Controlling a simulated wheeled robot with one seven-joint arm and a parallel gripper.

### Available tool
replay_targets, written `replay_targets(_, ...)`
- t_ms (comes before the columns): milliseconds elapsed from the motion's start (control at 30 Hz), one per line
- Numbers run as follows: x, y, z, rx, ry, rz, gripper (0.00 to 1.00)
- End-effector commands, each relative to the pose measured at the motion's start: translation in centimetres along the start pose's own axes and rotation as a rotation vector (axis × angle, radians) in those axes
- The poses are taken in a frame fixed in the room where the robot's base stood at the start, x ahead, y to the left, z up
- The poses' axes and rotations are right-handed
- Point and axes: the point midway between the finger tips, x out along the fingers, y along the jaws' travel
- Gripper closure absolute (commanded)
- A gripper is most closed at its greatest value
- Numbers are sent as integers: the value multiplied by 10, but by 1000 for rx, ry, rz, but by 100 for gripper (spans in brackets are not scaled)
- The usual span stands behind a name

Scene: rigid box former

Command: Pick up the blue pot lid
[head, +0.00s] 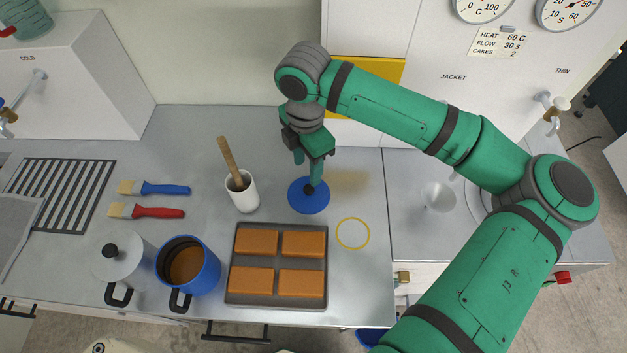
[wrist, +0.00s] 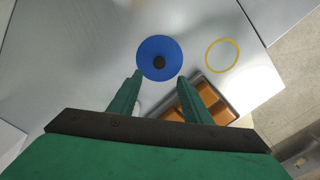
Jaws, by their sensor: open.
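The blue pot lid (head: 308,203) is a flat blue disc with a dark knob, lying on the steel counter. It also shows in the wrist view (wrist: 150,52), ahead of the fingertips. My gripper (head: 308,176) is over the lid in the head view, its fingers pointing down near the knob. In the wrist view my gripper (wrist: 159,76) has its two green fingers spread apart, with nothing between them but the lid's near edge beyond. The exact height of the fingertips over the knob is hard to tell.
A tray of brown cakes (head: 232,290) and a yellow ring (head: 352,233) lie near the lid. A white mortar with a pestle (head: 243,196) stands left of it.

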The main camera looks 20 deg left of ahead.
Motion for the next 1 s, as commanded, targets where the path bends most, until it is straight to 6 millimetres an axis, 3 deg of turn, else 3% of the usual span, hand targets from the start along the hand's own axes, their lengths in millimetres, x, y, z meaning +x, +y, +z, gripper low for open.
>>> replay_targets(300,43,1,-1,-4,1,-1,56)
replay_targets(533,58,1,0,-2,1,-2,56)
replay_targets(800,94,1,4,1,1,0,56)
replay_targets(1000,102,2,4,0,0,0,56)
